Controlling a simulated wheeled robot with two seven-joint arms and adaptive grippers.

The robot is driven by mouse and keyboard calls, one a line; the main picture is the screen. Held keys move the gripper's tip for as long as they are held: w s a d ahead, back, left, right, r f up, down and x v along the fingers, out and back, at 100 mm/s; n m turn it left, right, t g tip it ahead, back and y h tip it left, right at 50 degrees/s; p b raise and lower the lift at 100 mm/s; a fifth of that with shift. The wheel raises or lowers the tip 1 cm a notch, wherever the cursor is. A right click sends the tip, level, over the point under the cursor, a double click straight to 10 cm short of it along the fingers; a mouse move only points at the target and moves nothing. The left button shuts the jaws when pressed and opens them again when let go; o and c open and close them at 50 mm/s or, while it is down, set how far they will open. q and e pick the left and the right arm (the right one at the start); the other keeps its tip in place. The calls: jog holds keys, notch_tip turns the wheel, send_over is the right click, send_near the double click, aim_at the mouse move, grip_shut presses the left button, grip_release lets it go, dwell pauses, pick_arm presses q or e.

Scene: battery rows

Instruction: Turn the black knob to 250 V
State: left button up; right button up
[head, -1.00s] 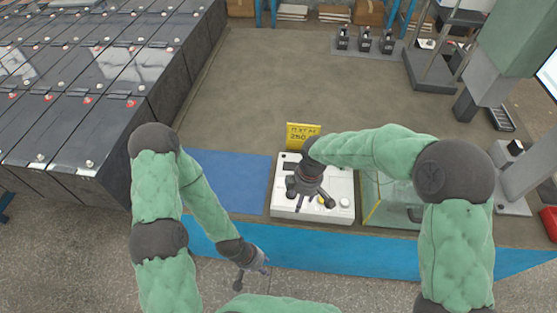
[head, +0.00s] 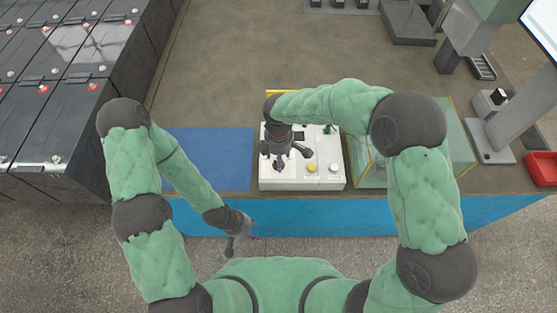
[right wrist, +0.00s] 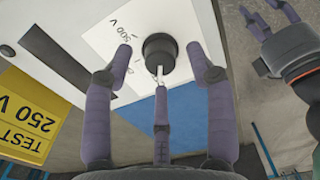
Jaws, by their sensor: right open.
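The black knob (right wrist: 160,50) shows in the right wrist view, on a white label on the white tester box (head: 334,178). Its pale pointer mark points down in that view, towards my middle finger. A printed "500 V" stands beside it; the other printing is partly cut off or hidden. My right gripper (head: 283,160) is open over the box, with fingers on both sides of the knob and visible gaps. In the head view it hides the knob. My left gripper (head: 243,237) hangs open and empty in front of the bench.
A yellow sign (right wrist: 28,115) reads "TEST 250 V". A yellow button (head: 311,167) and a white button (head: 334,168) sit on the box. A blue mat (head: 215,155) lies left, a clear case (head: 455,145) right. A red tray (head: 541,168) is far right.

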jog(key=shift+f, duration=0.55)
grip_shut()
